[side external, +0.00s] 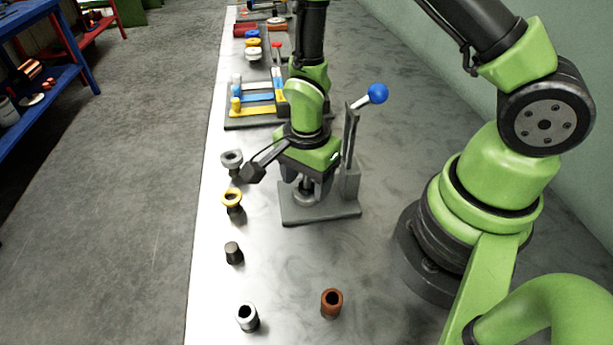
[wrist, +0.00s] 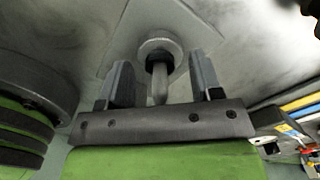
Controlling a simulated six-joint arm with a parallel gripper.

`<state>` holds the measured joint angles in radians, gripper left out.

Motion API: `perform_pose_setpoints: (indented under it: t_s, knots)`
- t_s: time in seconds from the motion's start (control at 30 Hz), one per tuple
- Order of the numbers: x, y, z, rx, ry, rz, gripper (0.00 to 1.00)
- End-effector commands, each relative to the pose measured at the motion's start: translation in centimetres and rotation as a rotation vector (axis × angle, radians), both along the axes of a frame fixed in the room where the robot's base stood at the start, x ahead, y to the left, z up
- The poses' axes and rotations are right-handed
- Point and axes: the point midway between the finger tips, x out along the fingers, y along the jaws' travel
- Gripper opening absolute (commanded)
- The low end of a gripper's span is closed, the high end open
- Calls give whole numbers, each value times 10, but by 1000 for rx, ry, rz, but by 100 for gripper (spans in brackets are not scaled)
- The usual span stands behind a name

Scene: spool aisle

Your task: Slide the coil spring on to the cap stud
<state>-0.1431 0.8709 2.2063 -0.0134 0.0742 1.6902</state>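My gripper (side external: 305,182) points down over a grey base plate (side external: 325,212) that carries an upright post and a blue-knobbed lever (side external: 377,93). In the wrist view, my gripper (wrist: 160,65) is open. Between its fingers stands a stud-like part with a round grey disc (wrist: 160,43), a dark collar and a pale rod; a gap shows on each side. In the side view this part is mostly hidden by my gripper. I cannot make out coils on any part, so I cannot tell which is the coil spring.
Along the bench's left edge stand a grey flanged ring (side external: 232,158), a yellow-rimmed piece (side external: 232,197), a dark cylinder (side external: 233,253) and a silver hollow cylinder (side external: 248,318). A brown hollow cylinder (side external: 331,304) stands nearer the middle. Coloured fixtures (side external: 262,95) lie behind. The front middle is mostly clear.

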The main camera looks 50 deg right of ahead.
Motion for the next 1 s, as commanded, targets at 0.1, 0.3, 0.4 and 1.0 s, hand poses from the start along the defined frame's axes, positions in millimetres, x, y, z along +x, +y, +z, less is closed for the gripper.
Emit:
perform_pose_setpoints:
  t_s: [0.1,0.3,0.4,1.0]
  knots:
    - [0,0,0,0,0,0,59]
    - [1,0,9,0,-3,1,59]
    - [1,0,22,1,-6,0,59]
    - [0,0,99,0,-1,0,59]
